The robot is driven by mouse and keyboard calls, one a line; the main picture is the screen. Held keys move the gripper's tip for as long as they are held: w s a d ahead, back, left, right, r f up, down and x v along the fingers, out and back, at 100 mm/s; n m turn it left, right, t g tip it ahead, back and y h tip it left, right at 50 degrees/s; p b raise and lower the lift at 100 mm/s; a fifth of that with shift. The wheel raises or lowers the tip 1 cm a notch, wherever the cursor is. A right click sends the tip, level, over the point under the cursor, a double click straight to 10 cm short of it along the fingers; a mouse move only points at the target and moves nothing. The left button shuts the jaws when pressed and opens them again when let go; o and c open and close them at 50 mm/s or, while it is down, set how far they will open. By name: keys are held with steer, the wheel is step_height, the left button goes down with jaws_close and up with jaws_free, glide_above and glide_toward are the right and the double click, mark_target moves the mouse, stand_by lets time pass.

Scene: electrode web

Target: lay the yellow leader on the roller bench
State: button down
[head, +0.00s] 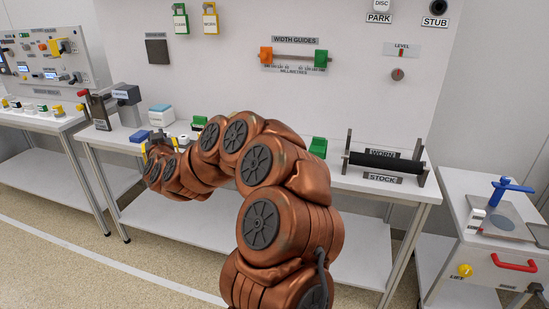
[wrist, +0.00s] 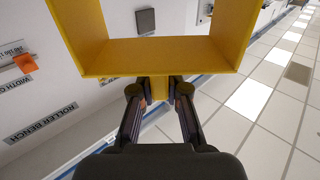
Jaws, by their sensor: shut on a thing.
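The yellow leader (wrist: 150,58) fills the top of the wrist view as a U-shaped yellow piece with two raised sides and a short tab. My gripper (wrist: 159,92) is shut on the tab and holds the leader in front of it. In the head view my arm reaches left over the table; the gripper and leader are mostly hidden at its far end. The roller bench label (wrist: 40,122) shows at the left of the wrist view. In the head view my arm covers the middle of the table, and I cannot make out the bench itself.
Green blocks (head: 318,147) stand on the table on both sides of my arm. A black roller on the stock stand (head: 432,172) is at the right end. A blue box (head: 140,136) and a grey device (head: 127,104) stand at the left. Width guides (head: 293,57) hang on the wall.

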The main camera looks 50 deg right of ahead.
steer(key=s+d+f+m+g+h+b, duration=0.3)
steer(key=s+d+m+g+h+b, duration=0.15)
steer(key=s+d, duration=0.85)
steer(key=s+d+f+m+g+h+b, duration=0.35)
steer(key=s+d+g+b, duration=0.2)
steer(key=s+d, duration=0.8)
steer(key=w+f+x, duration=0.1)
steer(key=x, duration=0.8)
steer(key=w+a+f+b+x, duration=0.1)
steer(key=f+x, duration=0.1)
steer(key=x, duration=0.7)
steer(key=shift+w+d+m+h+b, duration=0.3)
steer(key=shift+w+m+h, duration=0.1)
steer(key=shift+w, duration=0.05)
steer(key=shift+f, duration=0.15)
steer(key=shift+f, duration=0.15)
steer(key=c, duration=1.2)
jaws_free()
steer(key=shift+a+r, duration=0.1)
steer(key=shift+r, duration=0.1)
